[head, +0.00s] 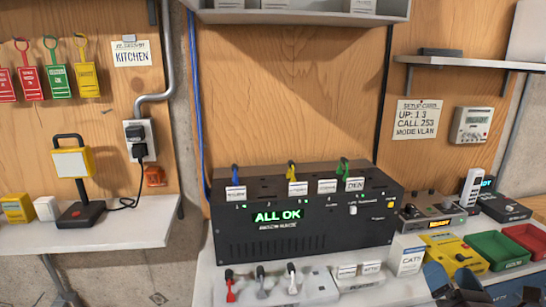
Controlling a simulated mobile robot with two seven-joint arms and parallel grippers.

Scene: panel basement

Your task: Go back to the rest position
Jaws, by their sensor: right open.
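My right gripper (462,288) shows at the bottom right edge, cut off by the frame. It is open, with nothing seen between its fingers. It is in front of the yellow device (447,251) and the green tray (497,249). My left gripper is not in view. The black panel box (300,222) stands on the white bench in the middle, and its green display reads ALL OK.
Coloured plugs with labels sit along the box top. Several levers (260,283) are at the front. A red tray (527,238) stands at right. A wall shelf (455,62) is upper right.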

